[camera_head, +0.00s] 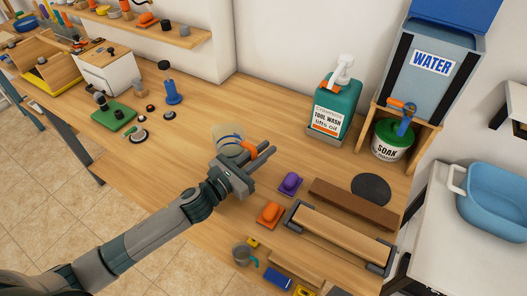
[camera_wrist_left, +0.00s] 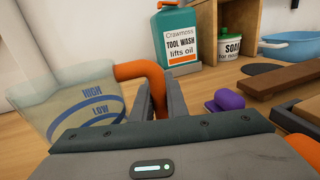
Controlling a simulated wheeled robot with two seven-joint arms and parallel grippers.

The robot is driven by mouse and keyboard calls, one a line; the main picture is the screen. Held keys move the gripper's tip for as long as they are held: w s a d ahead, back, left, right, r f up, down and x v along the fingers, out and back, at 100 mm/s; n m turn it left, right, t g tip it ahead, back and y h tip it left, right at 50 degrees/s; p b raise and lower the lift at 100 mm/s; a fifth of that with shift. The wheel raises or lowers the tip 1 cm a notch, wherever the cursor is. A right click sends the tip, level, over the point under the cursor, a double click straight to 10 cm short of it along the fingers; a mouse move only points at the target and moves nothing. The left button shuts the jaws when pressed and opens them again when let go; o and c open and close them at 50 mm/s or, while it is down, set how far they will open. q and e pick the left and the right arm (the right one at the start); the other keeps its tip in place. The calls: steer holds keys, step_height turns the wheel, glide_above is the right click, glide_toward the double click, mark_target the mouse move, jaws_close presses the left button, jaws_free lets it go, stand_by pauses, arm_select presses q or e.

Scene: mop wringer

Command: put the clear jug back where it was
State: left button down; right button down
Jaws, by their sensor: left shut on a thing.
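The clear jug (camera_head: 227,137), with blue HIGH and LOW bands and an orange handle, is at the middle of the wooden bench in the head view. It also shows large at the left of the left wrist view (camera_wrist_left: 65,108). My left gripper (camera_head: 262,156) is shut on the jug's orange handle (camera_wrist_left: 148,75). The jug's base is hidden, so I cannot tell whether it touches the bench. My right gripper is not in view.
The green tool wash bottle (camera_head: 333,105) and the soak tub (camera_head: 391,140) under the water tank (camera_head: 435,60) stand at the back right. Purple (camera_head: 290,184) and orange (camera_head: 270,214) blocks lie right of the gripper. Open bench (camera_head: 195,150) lies left of the jug.

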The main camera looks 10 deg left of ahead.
arm_select(q)
steer(key=shift+f, duration=0.3)
steer(key=shift+f, duration=0.1)
steer(key=shift+f, duration=0.15)
steer(key=c, duration=1.7)
jaws_free()
steer(key=shift+c, duration=0.2)
